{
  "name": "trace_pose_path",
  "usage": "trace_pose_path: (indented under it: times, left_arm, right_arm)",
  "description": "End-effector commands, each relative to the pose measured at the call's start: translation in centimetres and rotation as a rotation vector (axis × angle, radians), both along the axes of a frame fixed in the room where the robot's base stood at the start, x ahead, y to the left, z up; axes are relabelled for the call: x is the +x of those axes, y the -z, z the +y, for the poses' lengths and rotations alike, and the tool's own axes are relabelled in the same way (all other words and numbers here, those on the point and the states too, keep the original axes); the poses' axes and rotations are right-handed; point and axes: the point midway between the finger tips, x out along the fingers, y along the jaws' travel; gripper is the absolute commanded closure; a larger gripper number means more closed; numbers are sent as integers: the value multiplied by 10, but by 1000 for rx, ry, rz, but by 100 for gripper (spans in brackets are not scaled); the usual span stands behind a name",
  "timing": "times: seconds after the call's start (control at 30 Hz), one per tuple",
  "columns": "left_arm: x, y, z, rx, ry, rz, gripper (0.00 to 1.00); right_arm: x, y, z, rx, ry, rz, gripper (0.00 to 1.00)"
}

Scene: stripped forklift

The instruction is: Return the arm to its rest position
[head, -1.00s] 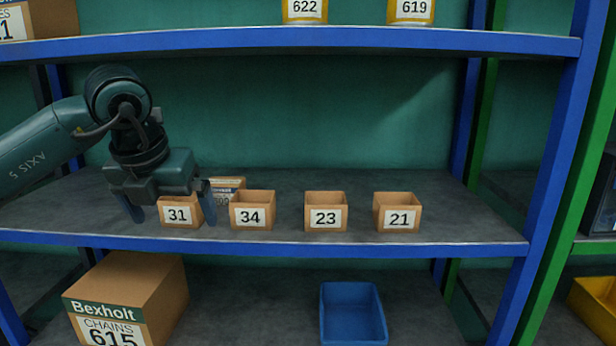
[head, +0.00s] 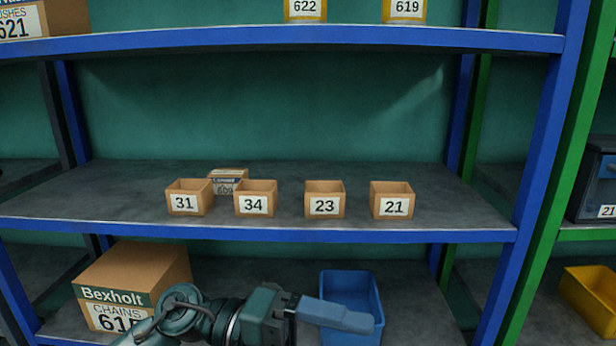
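My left arm comes in along the bottom edge, and its gripper (head: 350,318) points to the right in front of the lower shelf. It overlaps the front of the blue bin (head: 350,288) in the picture. I see its fingers from the side as one blue-grey shape, so the gap between them is hidden. I see nothing hanging from it. My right gripper is not in view.
Small open boxes labelled 31 (head: 185,203), 34 (head: 253,204), 23 (head: 324,205) and 21 (head: 393,206) stand on the middle shelf (head: 450,213). A closed carton (head: 225,174) stands behind. A Bexholt carton (head: 140,268) is at lower left.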

Motion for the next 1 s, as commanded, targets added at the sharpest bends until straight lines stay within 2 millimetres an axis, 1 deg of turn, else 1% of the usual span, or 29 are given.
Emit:
trace_pose_path:
  times: [0.03,0.07,0.13,0.2,0.27,0.37,0.47,0.5,0.57,0.6,0.7,0.8,1.0]
  left_arm:
    - [-8,-6,-2,-119,-30,99,0]
    - [-9,-11,-1,-187,-55,153,0]
    - [-8,-20,4,-331,-127,283,0]
    - [-2,-24,15,-459,-217,420,0]
    - [6,-22,28,-556,-306,540,0]
    - [20,-7,53,-685,-473,747,0]
    - [30,23,83,-771,-661,961,0]
    - [32,38,95,-793,-738,1044,0]
    - [31,62,111,-813,-843,1162,0]
    - [29,77,120,-816,-907,1229,0]
    - [20,109,138,-812,-1037,1374,0]
    - [7,137,152,-795,-1140,1491,0]
    - [-24,181,171,-737,-1306,1689,0]
  right_arm:
    - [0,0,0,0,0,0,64]
    - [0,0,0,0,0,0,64]
    - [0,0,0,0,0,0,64]
    - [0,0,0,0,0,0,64]
    - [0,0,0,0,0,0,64]
    - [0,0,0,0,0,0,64]
    - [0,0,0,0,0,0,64]
    - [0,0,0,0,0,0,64]
    - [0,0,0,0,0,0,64]
    - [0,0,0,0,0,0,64]
    - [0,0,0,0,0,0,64]
    - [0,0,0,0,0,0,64]
    - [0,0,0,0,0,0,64]
